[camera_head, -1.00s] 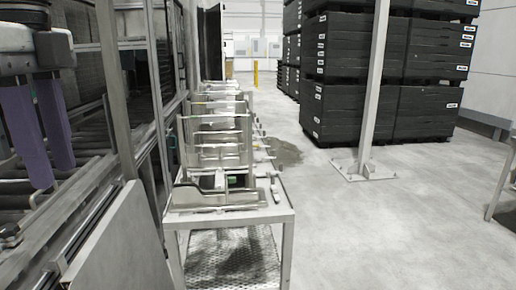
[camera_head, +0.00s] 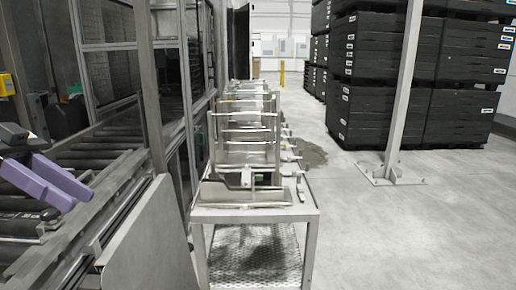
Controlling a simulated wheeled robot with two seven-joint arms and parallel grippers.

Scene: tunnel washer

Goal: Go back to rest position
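My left gripper (camera_head: 68,197) is at the left edge, over the roller conveyor. Its two purple fingers stand apart with nothing between them, so it is open and empty. The fingers slant down to the right. My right gripper is not in view.
The roller conveyor (camera_head: 105,150) of the washer runs along the left behind a metal frame. A metal cart (camera_head: 255,214) with wire racks stands in the middle. A steel post (camera_head: 402,90) stands right of it, before stacked black crates (camera_head: 385,117). The floor at the right is clear.

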